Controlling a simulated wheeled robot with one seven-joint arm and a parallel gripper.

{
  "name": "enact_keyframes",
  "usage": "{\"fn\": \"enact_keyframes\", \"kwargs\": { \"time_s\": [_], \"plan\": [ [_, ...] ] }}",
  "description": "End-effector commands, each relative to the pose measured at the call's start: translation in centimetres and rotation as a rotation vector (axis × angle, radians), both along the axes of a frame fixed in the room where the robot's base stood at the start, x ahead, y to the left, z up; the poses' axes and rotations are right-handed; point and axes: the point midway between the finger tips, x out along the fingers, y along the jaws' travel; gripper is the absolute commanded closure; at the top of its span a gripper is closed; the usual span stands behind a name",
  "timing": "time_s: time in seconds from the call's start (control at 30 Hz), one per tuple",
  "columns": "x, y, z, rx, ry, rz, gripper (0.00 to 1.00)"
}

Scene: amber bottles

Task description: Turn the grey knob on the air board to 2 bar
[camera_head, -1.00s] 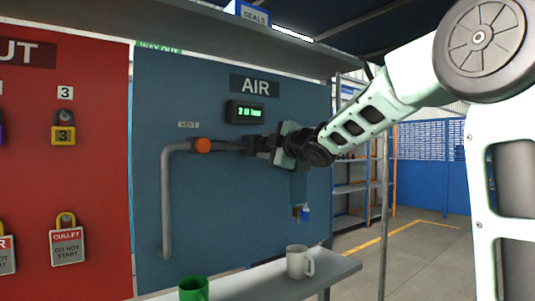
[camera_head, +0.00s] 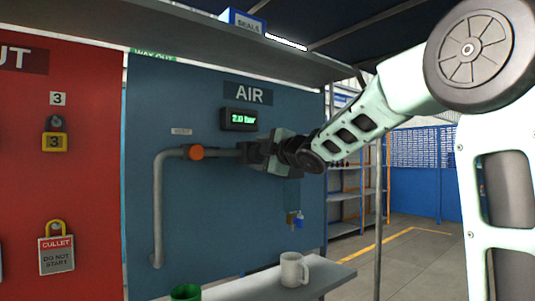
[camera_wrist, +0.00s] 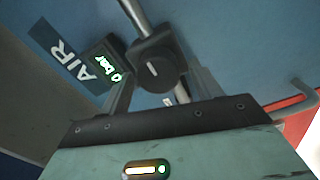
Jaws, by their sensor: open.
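The blue air board (camera_head: 215,220) stands in the middle of the head view, with the sign AIR at its top. Its black display (camera_head: 238,119) reads 2.0 bar in green; part of it also shows in the wrist view (camera_wrist: 108,68). The dark grey knob (camera_wrist: 157,66) with a short white mark shows in the wrist view, on the pipe. My gripper (camera_head: 248,154) is open at the board, its fingers on either side of the knob. I cannot tell whether they touch it. In the head view my gripper hides the knob.
A grey pipe (camera_head: 158,210) with an orange part (camera_head: 196,152) runs left of my gripper. A shelf (camera_head: 325,279) below holds a white mug (camera_head: 293,269) and a green mug (camera_head: 186,292). The red board (camera_head: 85,190) is at left.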

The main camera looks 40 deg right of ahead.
Motion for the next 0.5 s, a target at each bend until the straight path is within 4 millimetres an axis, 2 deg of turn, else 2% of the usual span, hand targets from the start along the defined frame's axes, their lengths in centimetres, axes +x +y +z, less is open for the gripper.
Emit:
{"fn": "enact_keyframes", "kwargs": {
  "time_s": [0.17,0.5],
  "plan": [
    [-1.9,-0.1,0.2,-0.002,-0.003,-0.001,0.36],
    [-9.6,-0.4,0.3,0.0,-0.002,-0.003,0.36]
  ]
}}
